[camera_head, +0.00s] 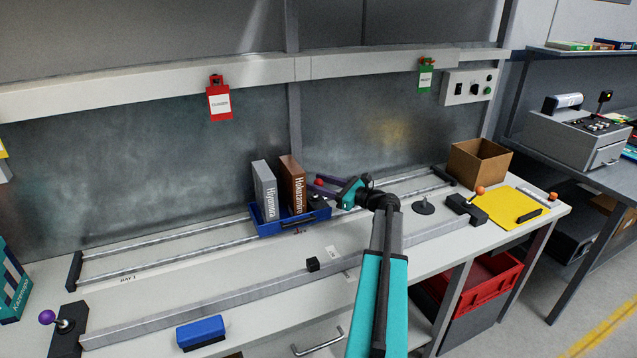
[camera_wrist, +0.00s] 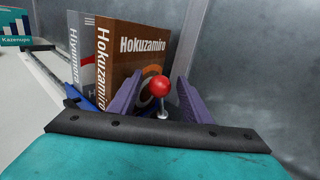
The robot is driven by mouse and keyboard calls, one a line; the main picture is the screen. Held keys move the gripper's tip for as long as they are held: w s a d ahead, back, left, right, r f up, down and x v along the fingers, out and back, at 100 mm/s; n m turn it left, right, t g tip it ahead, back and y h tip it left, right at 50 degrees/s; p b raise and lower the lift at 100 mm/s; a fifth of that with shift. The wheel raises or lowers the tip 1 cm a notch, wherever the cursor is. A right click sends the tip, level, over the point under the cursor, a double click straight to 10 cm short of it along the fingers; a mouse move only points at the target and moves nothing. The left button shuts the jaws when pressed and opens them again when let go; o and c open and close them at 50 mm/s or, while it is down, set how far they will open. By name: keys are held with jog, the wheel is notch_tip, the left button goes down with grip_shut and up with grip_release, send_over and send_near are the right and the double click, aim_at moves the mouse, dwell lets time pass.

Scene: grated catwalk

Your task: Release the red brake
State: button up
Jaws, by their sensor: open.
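The red brake is a round red knob (camera_head: 319,182) on a short metal stem, at the right end of the blue carriage (camera_head: 268,229). The carriage sits on two rails and holds a grey book (camera_head: 264,188) and a brown book (camera_head: 291,183). My gripper (camera_head: 314,184) reaches in from the right, its purple fingers open at the knob. In the wrist view the red knob (camera_wrist: 158,86) shows between the two spread fingers, with a visible gap on each side.
An orange-knobbed lever (camera_head: 480,191) stands at the bench's right and a purple-knobbed lever (camera_head: 47,317) at its left. A cardboard box (camera_head: 478,162) stands beyond the rails' right end. A blue block (camera_head: 201,333) lies at the front. The rails left of the carriage are clear.

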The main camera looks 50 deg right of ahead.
jog(key=shift+w+a, duration=0.1)
jog(key=shift+w, duration=0.15)
jog(key=c, duration=1)
